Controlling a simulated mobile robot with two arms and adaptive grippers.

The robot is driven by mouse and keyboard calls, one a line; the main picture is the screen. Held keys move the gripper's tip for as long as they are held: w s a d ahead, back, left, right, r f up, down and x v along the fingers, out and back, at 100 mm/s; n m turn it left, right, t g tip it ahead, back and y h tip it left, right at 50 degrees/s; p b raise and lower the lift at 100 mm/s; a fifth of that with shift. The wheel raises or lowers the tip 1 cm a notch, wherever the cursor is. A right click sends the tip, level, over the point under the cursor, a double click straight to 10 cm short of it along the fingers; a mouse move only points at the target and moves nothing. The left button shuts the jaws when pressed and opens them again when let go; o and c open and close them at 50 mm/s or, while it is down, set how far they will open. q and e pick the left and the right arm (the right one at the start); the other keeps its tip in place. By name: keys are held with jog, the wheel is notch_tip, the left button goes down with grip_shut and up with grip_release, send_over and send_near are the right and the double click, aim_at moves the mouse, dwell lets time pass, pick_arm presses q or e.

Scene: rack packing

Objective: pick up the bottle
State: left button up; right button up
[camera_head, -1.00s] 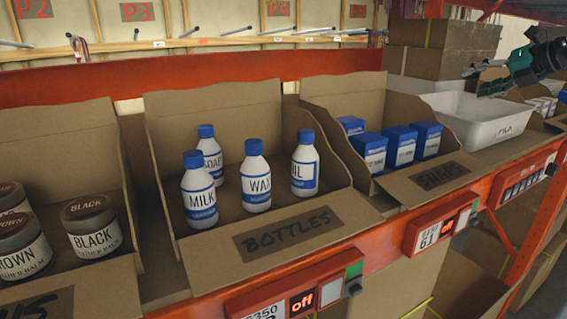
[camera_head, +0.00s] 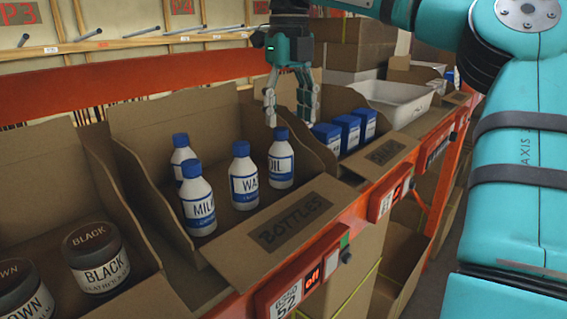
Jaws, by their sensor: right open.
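Several white bottles with blue caps and blue-banded labels stand upright in the cardboard bin (camera_head: 225,268) marked BOTTLES. They are the MILK bottle (camera_head: 198,208), the WAX bottle (camera_head: 244,184), the OIL bottle (camera_head: 281,165) and a rear bottle (camera_head: 181,148) partly hidden behind MILK. My right gripper (camera_head: 291,112) points down above the right side of this bin. Its fingers are apart and empty, just above and behind the OIL bottle's cap. My left gripper does not show.
A bin marked SNAPS (camera_head: 395,152) with blue boxes (camera_head: 348,130) is to the right, then a white tub (camera_head: 410,103). Orange shelf edge (camera_head: 340,228) runs in front; my right arm fills the right side.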

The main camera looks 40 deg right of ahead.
aim_at(282, 162)
jog(key=f, duration=0.1)
jog(key=a+f, duration=0.1)
jog(key=f, duration=0.2)
jog(key=shift+w+a+f+p, duration=0.2)
jog(key=shift+a+f+p, duration=0.05)
jog(key=shift+f+p, duration=0.15)
jog(key=shift+d+f, duration=0.15)
jog(key=shift+f, duration=0.05)
notch_tip(282, 162, down, 4)
jog(key=shift+w+f+p, duration=0.15)
jog(key=shift+f+p, duration=0.05)
jog(key=shift+p, duration=1.05)
jog(key=shift+w+f, duration=0.1)
jog(key=shift+f, duration=0.3)
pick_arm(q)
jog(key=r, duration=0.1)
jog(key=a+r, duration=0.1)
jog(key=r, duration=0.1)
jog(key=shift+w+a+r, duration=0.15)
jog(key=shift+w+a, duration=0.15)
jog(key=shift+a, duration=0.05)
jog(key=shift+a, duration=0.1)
pick_arm(e)
jog(key=shift+c, duration=0.4)
jog(key=shift+c, duration=1)
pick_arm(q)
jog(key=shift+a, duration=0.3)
pick_arm(e)
jog(key=c, duration=0.7)
